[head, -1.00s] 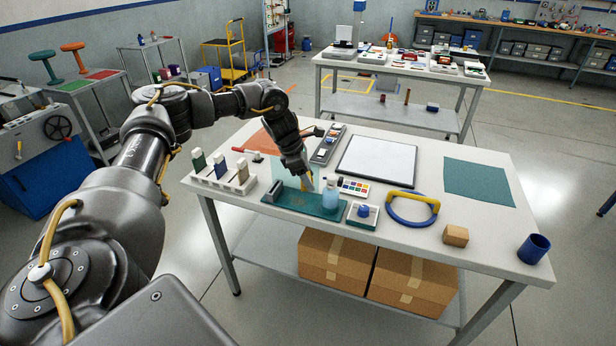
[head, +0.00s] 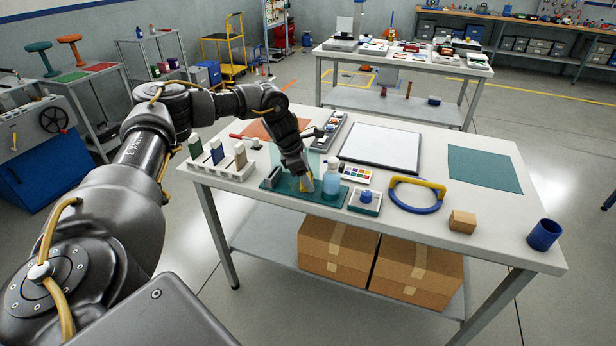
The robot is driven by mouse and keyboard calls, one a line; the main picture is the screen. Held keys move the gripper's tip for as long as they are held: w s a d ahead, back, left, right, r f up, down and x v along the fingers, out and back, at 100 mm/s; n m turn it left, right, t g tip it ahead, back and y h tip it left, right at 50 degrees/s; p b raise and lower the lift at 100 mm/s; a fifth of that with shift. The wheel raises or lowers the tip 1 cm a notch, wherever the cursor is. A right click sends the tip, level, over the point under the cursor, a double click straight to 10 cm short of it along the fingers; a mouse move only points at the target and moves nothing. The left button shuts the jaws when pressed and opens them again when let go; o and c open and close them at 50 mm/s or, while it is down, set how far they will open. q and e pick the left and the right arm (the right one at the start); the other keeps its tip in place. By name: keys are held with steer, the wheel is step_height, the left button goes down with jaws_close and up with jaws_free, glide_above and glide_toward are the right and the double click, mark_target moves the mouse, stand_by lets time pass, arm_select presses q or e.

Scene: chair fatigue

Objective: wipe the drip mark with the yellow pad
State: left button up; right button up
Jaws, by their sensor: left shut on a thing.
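My left gripper (head: 306,184) is shut on a small yellow piece, which looks like the yellow pad (head: 306,188); the fingers cover most of it. It is low over the green base (head: 290,190) on the table, just left of a pale blue bottle (head: 331,183). A see-through pale panel (head: 313,160) stands at the base, partly behind the gripper. I cannot make out the drip mark. Whether the pad touches the panel or the base is too small to tell. My right gripper is not in view.
A rack with several coloured blocks (head: 238,160) stands left of the base. To the right are a blue-knobbed box (head: 366,198), a blue ring with a yellow grip (head: 416,207), a wooden block (head: 462,221) and a blue cup (head: 544,234). The table's right part has free room.

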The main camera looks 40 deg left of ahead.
mark_target(290, 185)
arm_select(q)
steer(key=shift+f+b, duration=0.4)
steer(key=shift+f, duration=0.5)
stand_by(0.6)
steer(key=shift+s+a+r+p, duration=0.1)
steer(key=shift+s+a+p, duration=0.25)
steer(key=shift+a, duration=0.45)
steer(key=shift+s+a+r+p, duration=0.1)
steer(key=shift+s+a+p, duration=0.15)
steer(key=shift+a, duration=0.5)
steer(key=shift+s+a+f+p, duration=0.1)
steer(key=shift+s+a+p, duration=0.1)
steer(key=shift+a, duration=0.45)
steer(key=shift+s+a+f+p, duration=0.15)
steer(key=shift+s+a, duration=0.1)
steer(key=shift+a, duration=0.45)
steer(key=shift+s+a+r+p, duration=0.1)
steer(key=shift+s+a+p, duration=0.1)
steer(key=shift+a, duration=0.45)
steer(key=shift+s+f, duration=0.1)
steer(key=shift+f, duration=0.1)
steer(key=shift+d, duration=0.1)
